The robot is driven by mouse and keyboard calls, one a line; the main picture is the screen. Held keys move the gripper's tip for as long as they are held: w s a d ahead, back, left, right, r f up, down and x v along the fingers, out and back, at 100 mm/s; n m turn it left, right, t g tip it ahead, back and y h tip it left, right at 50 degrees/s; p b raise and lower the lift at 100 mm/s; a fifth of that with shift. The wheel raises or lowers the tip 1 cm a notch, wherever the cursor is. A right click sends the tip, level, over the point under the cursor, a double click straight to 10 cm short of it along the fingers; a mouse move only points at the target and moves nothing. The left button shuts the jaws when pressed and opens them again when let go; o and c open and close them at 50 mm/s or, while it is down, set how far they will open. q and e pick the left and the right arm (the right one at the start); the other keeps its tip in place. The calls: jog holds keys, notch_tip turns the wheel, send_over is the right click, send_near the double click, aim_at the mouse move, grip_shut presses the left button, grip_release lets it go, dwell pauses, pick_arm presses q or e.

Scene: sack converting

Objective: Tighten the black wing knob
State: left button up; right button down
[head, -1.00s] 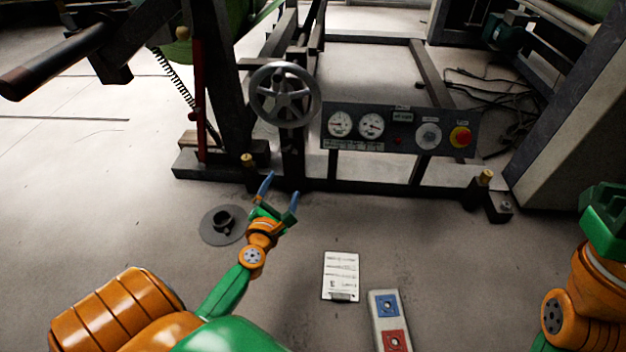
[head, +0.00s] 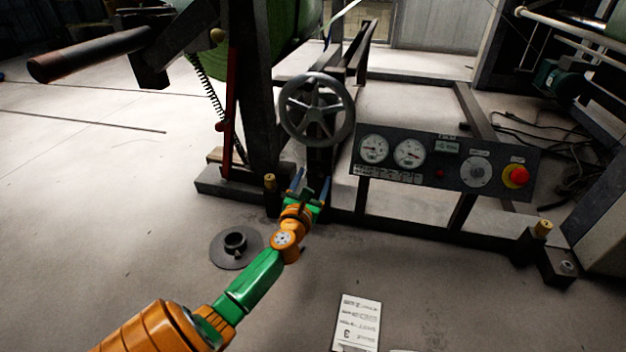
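I cannot make out a black wing knob for certain in the head view; it may be hidden or too small against the dark frame. My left gripper (head: 311,182) reaches in from the lower left. Its two blue fingers are apart, with nothing visible between them. It appears in front of the dark machine frame's lower bar, below the grey handwheel (head: 317,111); whether it touches the frame cannot be told. My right gripper is out of view.
A control panel (head: 445,163) with gauges and a red button stands right of the handwheel. A black flanged disc (head: 236,246) and a printed card (head: 357,322) lie on the floor. A dark bar (head: 95,62) juts out at upper left. Cables (head: 530,135) lie at right.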

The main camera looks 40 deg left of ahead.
pick_arm(q)
jog(key=c, duration=1)
